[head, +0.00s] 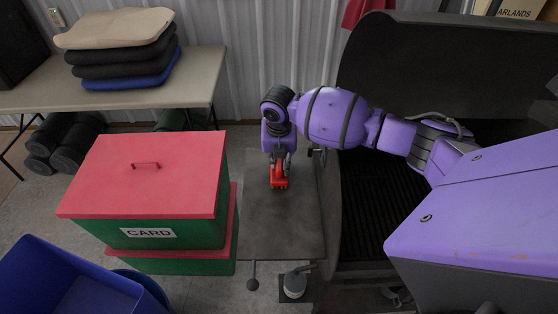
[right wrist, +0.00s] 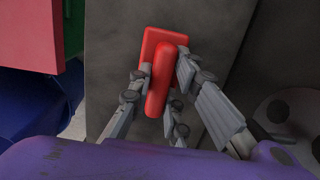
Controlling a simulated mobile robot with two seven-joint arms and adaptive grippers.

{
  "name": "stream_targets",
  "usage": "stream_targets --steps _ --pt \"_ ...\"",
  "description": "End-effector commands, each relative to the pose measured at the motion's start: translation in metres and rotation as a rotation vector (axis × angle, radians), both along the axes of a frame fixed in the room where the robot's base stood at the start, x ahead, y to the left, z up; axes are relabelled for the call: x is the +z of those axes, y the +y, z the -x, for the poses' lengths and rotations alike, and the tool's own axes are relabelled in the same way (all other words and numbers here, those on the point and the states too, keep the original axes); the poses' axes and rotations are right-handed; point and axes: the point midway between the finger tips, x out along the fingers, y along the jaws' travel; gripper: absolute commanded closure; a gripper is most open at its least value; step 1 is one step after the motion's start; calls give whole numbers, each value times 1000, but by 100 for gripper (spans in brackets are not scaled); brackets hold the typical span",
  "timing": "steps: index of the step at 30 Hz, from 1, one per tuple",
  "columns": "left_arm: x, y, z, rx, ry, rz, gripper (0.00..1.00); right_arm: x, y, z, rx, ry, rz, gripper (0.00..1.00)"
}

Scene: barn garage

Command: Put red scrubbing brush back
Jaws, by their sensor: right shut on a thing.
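The red scrubbing brush (head: 279,178) is in my right gripper (head: 279,162), over the grey side shelf (head: 265,225) of the grill. In the right wrist view the brush (right wrist: 159,88) has a flat red base and a raised handle. The fingers of the right gripper (right wrist: 160,95) are closed around the handle from both sides. I cannot tell whether the brush touches the shelf or is just above it. My left gripper is not in view.
The open grill (head: 375,210) with its dark grate is right of the shelf. Stacked green boxes with a red lid (head: 145,170) stand close on the left. A blue bin (head: 60,285) is at the lower left. A folding table (head: 195,85) with folded cloths is behind.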

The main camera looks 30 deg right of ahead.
Motion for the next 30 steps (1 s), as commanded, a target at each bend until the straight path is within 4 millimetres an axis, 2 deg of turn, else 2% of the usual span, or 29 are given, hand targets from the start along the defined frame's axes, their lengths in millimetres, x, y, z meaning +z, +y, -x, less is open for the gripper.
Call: stream_targets --steps 12,13,17,26,30 --pt "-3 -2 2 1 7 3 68 -6 -1 -1 0 -4 1 100" --pt "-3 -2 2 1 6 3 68 -5 -1 -1 -1 -4 1 79" --pt "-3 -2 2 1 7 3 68 -5 -1 -1 -1 -3 0 64" --pt "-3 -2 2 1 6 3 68 -4 -1 -1 -1 -3 1 64" --pt "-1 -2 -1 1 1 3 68 8 0 -1 0 -6 0 64"
